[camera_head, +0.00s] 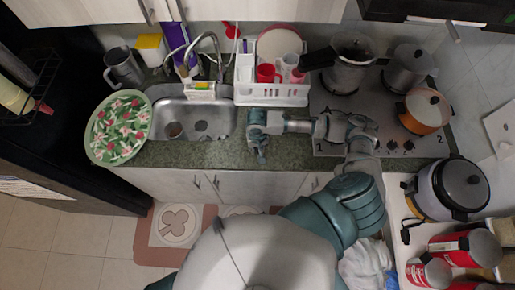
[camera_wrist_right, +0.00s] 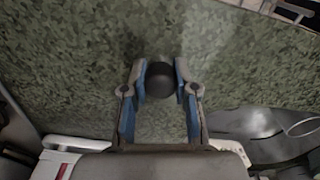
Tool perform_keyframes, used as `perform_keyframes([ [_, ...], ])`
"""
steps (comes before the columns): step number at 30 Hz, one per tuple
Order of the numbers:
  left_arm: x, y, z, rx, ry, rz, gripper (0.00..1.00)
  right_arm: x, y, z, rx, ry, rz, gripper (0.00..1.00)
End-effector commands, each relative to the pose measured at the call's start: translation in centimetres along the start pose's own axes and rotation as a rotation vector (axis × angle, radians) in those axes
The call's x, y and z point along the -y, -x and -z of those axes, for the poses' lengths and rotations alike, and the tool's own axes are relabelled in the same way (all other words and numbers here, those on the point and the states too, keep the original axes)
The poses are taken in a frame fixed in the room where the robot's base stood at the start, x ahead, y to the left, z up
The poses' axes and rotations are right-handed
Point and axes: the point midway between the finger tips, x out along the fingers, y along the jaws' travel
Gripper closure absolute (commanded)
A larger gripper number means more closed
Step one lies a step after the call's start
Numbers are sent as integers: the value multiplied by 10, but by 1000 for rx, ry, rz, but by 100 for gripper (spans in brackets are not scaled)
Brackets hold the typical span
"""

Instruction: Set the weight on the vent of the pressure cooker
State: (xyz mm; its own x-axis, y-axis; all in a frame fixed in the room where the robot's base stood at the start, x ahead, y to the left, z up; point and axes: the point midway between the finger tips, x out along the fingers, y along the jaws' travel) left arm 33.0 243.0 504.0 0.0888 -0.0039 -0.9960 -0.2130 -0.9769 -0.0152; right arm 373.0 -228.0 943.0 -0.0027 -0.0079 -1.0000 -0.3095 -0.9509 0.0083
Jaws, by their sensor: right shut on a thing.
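My right gripper (camera_head: 256,136) is over the green counter, between the sink and the stove. In the right wrist view my right gripper (camera_wrist_right: 160,88) is shut on a small dark round piece, the weight (camera_wrist_right: 160,82), held between its fingertips with the counter behind it. The pot with a long black handle (camera_head: 350,68) at the back left of the stove looks like the pressure cooker. It is apart from my gripper, to the right and farther back. Its vent is too small to make out. My left gripper is not in view.
A white dish rack (camera_head: 272,94) with cups stands behind my gripper. The sink (camera_head: 195,118) is to the left. A metal pot (camera_head: 408,68) and an orange pot (camera_head: 424,110) share the stove (camera_head: 335,103). A rice cooker (camera_head: 452,188) stands at right.

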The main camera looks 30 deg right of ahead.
Motion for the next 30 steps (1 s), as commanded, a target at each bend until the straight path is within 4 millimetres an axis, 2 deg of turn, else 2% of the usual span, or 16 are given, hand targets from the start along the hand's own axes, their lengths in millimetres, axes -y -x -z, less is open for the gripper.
perform_keyframes([
  [3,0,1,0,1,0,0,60,0,-10,0,1,0,0,100],
  [9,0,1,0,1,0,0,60,0,-10,0,0,0,1,100],
  [10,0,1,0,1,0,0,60,0,-10,0,0,0,1,70],
  [12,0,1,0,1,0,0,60,0,-10,0,0,0,1,52],
  [13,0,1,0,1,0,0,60,0,-10,0,0,0,1,47],
  [23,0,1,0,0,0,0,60,0,-8,0,0,0,1,47],
  [26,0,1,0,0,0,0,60,1,2,0,-2,0,3,47],
  [30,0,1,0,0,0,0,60,1,29,1,-4,0,4,47],
])
